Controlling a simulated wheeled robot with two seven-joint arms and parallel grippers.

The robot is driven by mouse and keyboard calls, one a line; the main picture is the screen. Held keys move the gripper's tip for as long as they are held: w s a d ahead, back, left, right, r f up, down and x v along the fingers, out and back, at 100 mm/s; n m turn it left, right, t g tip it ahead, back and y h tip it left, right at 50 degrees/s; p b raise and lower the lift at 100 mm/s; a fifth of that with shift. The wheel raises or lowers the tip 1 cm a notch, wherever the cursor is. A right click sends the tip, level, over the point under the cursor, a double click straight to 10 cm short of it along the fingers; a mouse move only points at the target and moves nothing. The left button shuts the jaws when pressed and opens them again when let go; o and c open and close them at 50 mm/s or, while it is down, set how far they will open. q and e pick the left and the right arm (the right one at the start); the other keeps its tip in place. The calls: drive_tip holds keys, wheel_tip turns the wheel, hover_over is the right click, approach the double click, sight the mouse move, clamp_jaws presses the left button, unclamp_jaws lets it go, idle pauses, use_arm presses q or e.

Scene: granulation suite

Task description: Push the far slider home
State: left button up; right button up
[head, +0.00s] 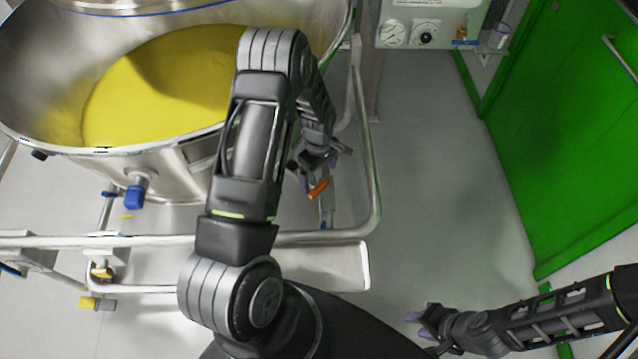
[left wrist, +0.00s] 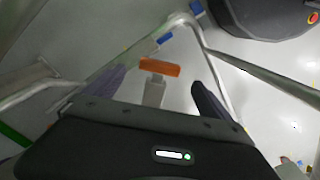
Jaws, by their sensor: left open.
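An orange block (head: 318,189) shows beside my left gripper in the head view, by the frame at the right of the steel vessel. In the left wrist view the orange block (left wrist: 160,67) sits across the end of a short grey bar (left wrist: 154,92). It may be the slider's handle; I cannot tell how far the slider is in. My left gripper (head: 324,168) is open, and its fingers (left wrist: 155,90) show on either side of the block and bar, apart from them in the picture. My right gripper (head: 424,326) is low at the right, away from the frame, its jaw opening unclear.
The steel vessel (head: 150,172) with yellow powder (head: 165,85) stands at the left. Its tubular frame (head: 368,150) runs around my left arm. A green door (head: 560,110) is at the right. The grey floor (head: 430,180) between is clear.

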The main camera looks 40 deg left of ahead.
sight(319, 187)
use_arm(q)
wheel_tip(319, 187, down, 6)
drive_tip(key=shift+f+p, duration=0.1)
drive_tip(key=shift+p, duration=0.35)
drive_tip(key=shift+c, duration=0.2)
clamp_jaws()
drive_tip(key=a+b, duration=0.2)
drive_tip(key=a, duration=0.1)
drive_tip(key=a+b, duration=0.1)
drive_tip(key=shift+w+a+f, duration=0.2)
drive_tip(key=shift+w+f, duration=0.05)
drive_tip(key=shift+w, duration=0.05)
drive_tip(key=shift+a+r, duration=0.3)
drive_tip(key=shift+o, duration=0.2)
unclamp_jaws()
